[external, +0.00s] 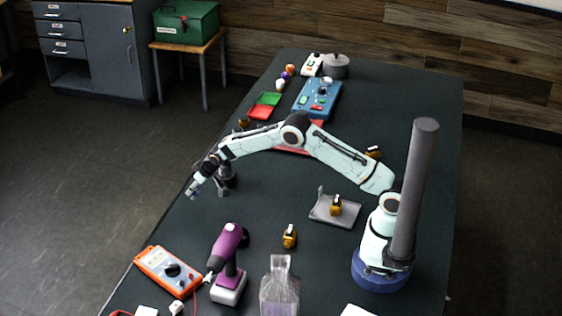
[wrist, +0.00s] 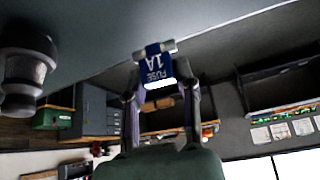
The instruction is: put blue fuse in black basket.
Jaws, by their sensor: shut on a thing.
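My gripper (wrist: 160,92) is shut on the blue fuse (wrist: 156,63), which has white print reading "FUSE 1A" and light end caps. The print appears upside down in the wrist view. In the external view my gripper (external: 193,190) is near the table's left edge, and the fuse is too small there to make out clearly. A dark object (external: 228,177) stands on the table just right of my gripper. A dark, rounded object also shows at the left of the wrist view (wrist: 27,67). I cannot tell whether either is the black basket.
A purple drill (external: 229,262), an orange multimeter (external: 168,269) and a clear bottle (external: 280,290) stand near the front of the table (external: 265,205). A grey tray (external: 325,212) lies near my base. A blue box (external: 317,98) is farther back.

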